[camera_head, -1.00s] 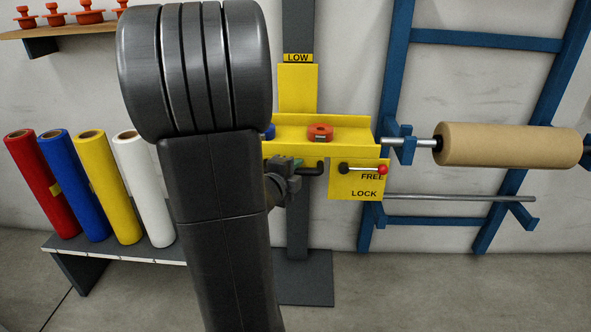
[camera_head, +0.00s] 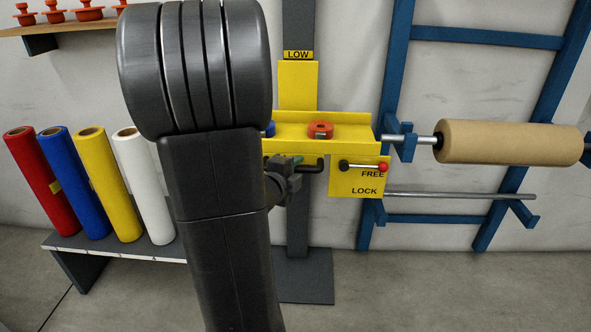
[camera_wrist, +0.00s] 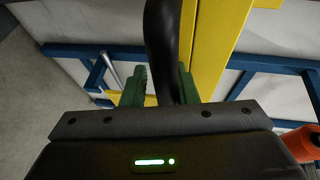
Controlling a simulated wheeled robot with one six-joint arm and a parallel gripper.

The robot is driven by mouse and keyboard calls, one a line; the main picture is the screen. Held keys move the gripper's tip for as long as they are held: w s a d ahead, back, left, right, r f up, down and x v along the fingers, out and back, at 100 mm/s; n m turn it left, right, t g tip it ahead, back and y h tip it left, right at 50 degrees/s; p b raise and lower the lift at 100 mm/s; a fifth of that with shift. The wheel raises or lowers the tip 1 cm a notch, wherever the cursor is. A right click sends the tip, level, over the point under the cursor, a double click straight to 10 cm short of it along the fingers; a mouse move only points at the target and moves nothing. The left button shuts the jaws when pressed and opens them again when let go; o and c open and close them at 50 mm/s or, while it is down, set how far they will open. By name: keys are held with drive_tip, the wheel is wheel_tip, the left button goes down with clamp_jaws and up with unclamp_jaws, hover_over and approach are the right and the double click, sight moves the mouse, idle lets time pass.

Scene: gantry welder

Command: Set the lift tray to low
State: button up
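The yellow lift tray (camera_head: 350,119) sits on a dark post, with a yellow back plate rising behind it. The LOW label (camera_head: 298,55) is right at the top of that plate. A black handle (camera_head: 312,166) sticks out under the tray. Below the tray, the lock lever (camera_head: 360,166) with a red knob lies level beside the word FREE, above LOCK. My gripper (camera_head: 296,163) is at the handle, partly hidden by my arm. In the wrist view, the green fingers of my gripper (camera_wrist: 161,88) lie on both sides of the black handle (camera_wrist: 162,50) and look closed on it.
An orange-red piece (camera_head: 320,129) and a partly hidden blue piece (camera_head: 270,129) stand on the tray. A blue rack (camera_head: 399,80) with a brown roll (camera_head: 510,142) is close on the right. Coloured rolls (camera_head: 93,165) stand on a bench at left.

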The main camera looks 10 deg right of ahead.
drive_tip(key=p+v, duration=0.3)
drive_tip(key=v, duration=1)
drive_tip(key=shift+s+a+p, duration=0.2)
drive_tip(key=shift+s+p, duration=0.15)
drive_tip(key=shift+p, duration=0.05)
drive_tip(key=b+x, duration=0.3)
drive_tip(key=x, duration=1.1)
drive_tip(key=shift+r+b, duration=0.15)
drive_tip(key=shift+b, duration=0.25)
